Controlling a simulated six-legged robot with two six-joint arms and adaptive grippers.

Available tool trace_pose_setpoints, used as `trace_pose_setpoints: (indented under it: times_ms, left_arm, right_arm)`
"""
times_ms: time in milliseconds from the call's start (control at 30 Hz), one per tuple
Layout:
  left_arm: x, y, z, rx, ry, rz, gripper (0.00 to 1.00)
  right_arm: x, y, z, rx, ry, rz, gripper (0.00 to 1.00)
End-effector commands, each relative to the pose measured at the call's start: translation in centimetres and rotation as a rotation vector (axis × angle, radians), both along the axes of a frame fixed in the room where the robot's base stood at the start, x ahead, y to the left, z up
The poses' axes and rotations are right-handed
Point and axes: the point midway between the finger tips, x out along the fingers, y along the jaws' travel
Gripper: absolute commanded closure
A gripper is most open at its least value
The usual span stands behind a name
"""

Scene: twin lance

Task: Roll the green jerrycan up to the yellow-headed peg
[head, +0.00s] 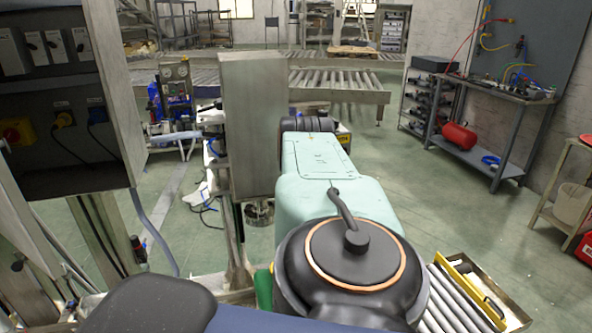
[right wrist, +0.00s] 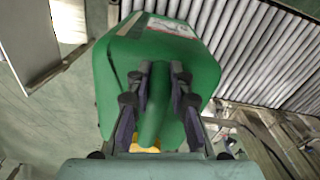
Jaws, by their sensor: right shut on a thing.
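The green jerrycan (right wrist: 105,80) fills the middle of the right wrist view, a pale label on its far end. My right gripper (right wrist: 163,74) is shut on its handle (right wrist: 154,115), with a finger along each side. A small yellow part (right wrist: 146,150) shows below the handle, partly hidden by the wrist. In the head view a green sliver (head: 263,289), likely the jerrycan, shows beside my teal right arm, which hides the rest and the gripper. I cannot make out the yellow-headed peg for certain. My left gripper is not in view.
Grey rollers (right wrist: 245,50) lie beyond the jerrycan; rollers (head: 450,298) also show at lower right in the head view, by a tray with a yellow-edged item (head: 465,267). An electrical cabinet (head: 60,160) stands left, a grey post (head: 252,125) ahead.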

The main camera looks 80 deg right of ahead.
Motion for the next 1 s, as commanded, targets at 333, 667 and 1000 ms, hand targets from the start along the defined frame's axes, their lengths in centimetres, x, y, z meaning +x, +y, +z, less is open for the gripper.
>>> trace_pose_setpoints:
  times_ms: [333,667,1000]
  left_arm:
    - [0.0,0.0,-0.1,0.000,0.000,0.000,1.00]
    - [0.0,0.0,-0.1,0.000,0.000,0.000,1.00]
    - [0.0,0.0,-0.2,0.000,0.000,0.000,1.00]
  right_arm:
    - [-1.1,0.1,-0.2,0.010,0.013,0.001,1.00]
    - [-1.6,-0.2,-0.2,0.009,0.012,0.000,1.00]
    - [-2.1,-0.4,-0.2,0.011,0.012,0.000,1.00]
